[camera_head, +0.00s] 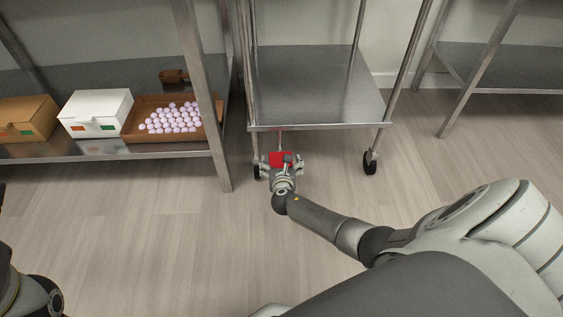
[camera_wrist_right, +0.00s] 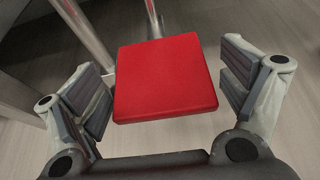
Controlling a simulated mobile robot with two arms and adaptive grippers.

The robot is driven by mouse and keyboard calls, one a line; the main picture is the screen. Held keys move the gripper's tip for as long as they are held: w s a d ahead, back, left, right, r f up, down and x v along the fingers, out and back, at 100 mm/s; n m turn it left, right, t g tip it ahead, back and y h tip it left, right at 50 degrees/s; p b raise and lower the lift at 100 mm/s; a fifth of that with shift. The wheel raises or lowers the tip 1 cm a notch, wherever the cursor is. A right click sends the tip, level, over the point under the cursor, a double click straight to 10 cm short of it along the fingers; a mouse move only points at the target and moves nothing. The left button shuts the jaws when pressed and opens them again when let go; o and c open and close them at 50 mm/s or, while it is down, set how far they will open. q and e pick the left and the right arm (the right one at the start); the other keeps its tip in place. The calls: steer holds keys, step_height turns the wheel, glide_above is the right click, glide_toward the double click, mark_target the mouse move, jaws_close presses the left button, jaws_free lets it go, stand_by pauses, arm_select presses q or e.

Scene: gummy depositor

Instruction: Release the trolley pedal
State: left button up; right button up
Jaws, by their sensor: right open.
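The red trolley pedal (camera_head: 279,159) sits low at the front left of the metal trolley (camera_head: 318,90), near the floor. In the right wrist view the pedal (camera_wrist_right: 165,78) is a flat red square pad on a metal rod. My right gripper (camera_head: 281,168) is open at the pedal. In the wrist view its fingers (camera_wrist_right: 168,85) stand one on each side of the pad, with a visible gap on the right side; on the left the gap is narrow. My left gripper is not visible; only part of my left arm shows at the lower left.
A black caster (camera_head: 370,163) stands under the trolley's right front corner. A shelf (camera_head: 150,150) on the left holds a white box (camera_head: 96,112), a brown box (camera_head: 27,119) and a tray (camera_head: 139,112) of pale balls. Floor in front is clear.

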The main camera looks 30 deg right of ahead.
steer(key=v, duration=1.1)
steer(key=shift+s+r, duration=0.2)
steer(key=shift+s, duration=0.15)
steer(key=shift+a, duration=0.1)
